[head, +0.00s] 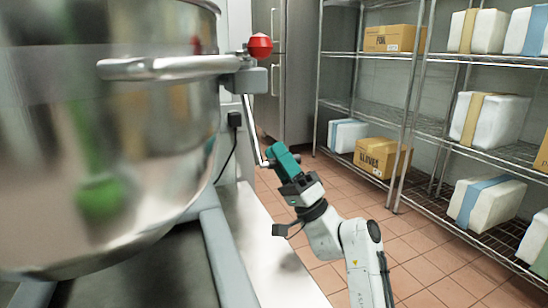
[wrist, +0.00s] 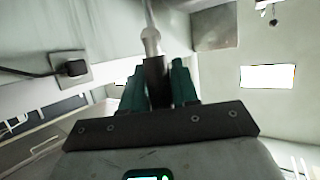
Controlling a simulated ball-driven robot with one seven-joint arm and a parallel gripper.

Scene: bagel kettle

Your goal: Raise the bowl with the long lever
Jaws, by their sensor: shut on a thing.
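The big shiny steel bowl (head: 110,140) fills the left of the head view, and its top and left side are cut off. The long lever (head: 252,130) is a thin metal rod slanting down from beside a grey bracket at the bowl's right. My gripper (head: 272,157), with green fingers, is at the lever's lower end. In the wrist view the lever (wrist: 151,42) comes down to a dark grip (wrist: 157,82), and my gripper (wrist: 158,90) is shut on that grip, one green finger on each side.
A red ball knob (head: 260,46) sits above the bracket, close to the bowl's metal handle (head: 165,67). Wire shelves (head: 420,125) with boxes stand at the right. A plug with a cable (head: 234,120) is on the wall behind the lever. Tiled floor (head: 425,255) is clear at the lower right.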

